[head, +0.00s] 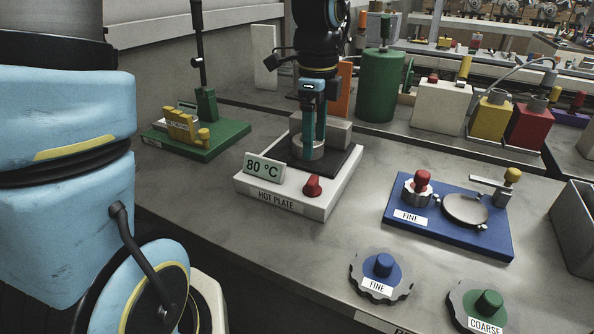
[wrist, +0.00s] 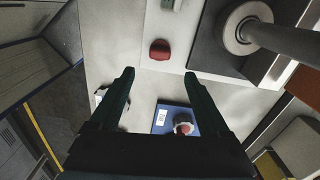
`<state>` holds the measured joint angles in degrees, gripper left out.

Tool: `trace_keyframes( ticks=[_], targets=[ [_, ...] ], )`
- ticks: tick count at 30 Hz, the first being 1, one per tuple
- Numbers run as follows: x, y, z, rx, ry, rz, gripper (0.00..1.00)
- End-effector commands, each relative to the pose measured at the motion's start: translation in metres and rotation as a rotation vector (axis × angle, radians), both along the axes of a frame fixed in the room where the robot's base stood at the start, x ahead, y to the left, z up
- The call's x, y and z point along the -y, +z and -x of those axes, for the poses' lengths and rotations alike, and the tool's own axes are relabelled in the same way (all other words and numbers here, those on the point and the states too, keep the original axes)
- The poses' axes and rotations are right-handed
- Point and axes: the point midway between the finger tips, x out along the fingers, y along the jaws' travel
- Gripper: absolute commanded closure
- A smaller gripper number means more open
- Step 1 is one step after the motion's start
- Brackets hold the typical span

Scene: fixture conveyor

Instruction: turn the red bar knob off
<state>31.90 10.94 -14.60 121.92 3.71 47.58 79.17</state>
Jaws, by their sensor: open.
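My gripper (head: 313,135) points downward in the head view, above and behind the knob in the picture. In the wrist view its dark fingers (wrist: 160,73) are spread apart with nothing between them. The gripper appears clear of the knob; the exact gap cannot be told.
A metal cylinder (head: 308,151) stands on the hot plate's dark top, close by my gripper in the picture. A blue board (head: 450,230) with another red knob (head: 422,178) is at right. A green stand (head: 205,140) is at left.

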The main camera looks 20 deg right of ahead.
Motion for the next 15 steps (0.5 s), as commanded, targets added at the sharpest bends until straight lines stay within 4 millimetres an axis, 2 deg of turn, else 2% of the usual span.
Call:
trace_keyframes(
  ticks=[5,15],
  targets=[
    [0.0,-0.021,0.001,-0.004,-0.004,-0.003,0.2],
    [0.0,-0.083,0.002,-0.004,-0.002,-0.002,0.2]
  ],
)
